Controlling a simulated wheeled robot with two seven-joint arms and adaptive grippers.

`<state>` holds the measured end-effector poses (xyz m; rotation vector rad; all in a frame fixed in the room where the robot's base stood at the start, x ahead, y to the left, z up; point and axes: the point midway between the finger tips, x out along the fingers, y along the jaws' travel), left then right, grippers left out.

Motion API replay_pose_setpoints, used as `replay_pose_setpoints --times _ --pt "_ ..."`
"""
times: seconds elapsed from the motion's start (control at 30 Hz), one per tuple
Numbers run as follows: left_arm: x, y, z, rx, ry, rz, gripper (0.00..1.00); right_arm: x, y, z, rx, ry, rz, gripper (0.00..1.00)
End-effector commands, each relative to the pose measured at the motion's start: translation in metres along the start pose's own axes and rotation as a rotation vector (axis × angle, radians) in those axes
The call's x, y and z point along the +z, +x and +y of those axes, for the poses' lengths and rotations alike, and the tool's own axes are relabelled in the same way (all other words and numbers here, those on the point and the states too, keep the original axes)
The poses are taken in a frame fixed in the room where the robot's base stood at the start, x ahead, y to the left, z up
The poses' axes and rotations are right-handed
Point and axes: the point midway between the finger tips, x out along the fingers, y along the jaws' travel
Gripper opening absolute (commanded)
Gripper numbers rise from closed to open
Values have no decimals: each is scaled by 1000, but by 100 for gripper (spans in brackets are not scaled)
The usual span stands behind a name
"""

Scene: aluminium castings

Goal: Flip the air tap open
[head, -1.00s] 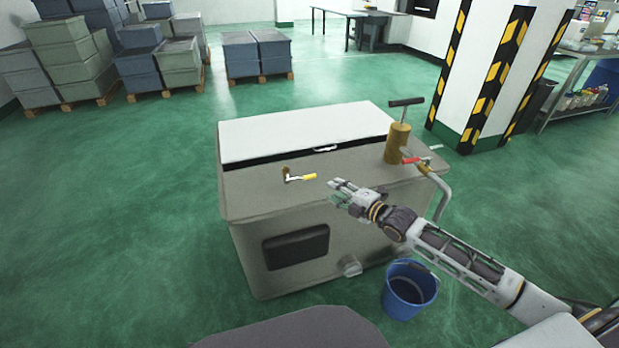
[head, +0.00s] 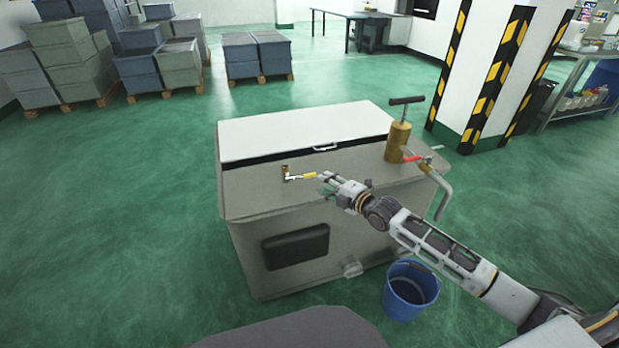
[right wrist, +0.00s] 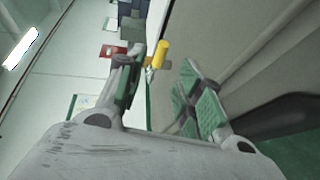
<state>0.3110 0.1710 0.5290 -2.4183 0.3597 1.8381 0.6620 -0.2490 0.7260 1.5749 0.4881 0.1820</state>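The air tap (head: 287,177) is a small brass fitting with a yellow-sleeved lever (head: 309,176) on top of the grey cabinet. The lever points right, towards my right gripper (head: 325,184). In the right wrist view the yellow sleeve (right wrist: 160,54) shows just beyond the gap between the fingers of my right gripper (right wrist: 160,88). These fingers stand apart with nothing between them. The tips are close to the sleeve's end; I cannot tell whether they touch it. My left gripper is not in view.
The grey cabinet (head: 250,195) has a white lid (head: 300,130) with a handle. A brass hand pump (head: 398,142) with a red-handled valve (head: 413,159) and bent pipe stands on its right. A blue bucket (head: 408,290) is on the floor below. The cabinet top left of the tap is clear.

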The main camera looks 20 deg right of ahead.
Motion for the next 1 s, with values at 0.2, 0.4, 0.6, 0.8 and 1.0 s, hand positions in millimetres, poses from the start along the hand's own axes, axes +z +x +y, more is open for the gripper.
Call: replay_pose_setpoints --times 0.2,0.4,0.6,0.8,1.0 --pt "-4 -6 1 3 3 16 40 0 16 -1 1 2 0 36" --pt "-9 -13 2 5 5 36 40 0 32 0 1 1 0 36" --pt "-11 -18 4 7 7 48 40 0 48 -1 1 1 -1 36" --pt "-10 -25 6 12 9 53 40 0 64 0 0 1 1 36" --pt "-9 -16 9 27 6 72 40 0 79 0 1 0 0 36"
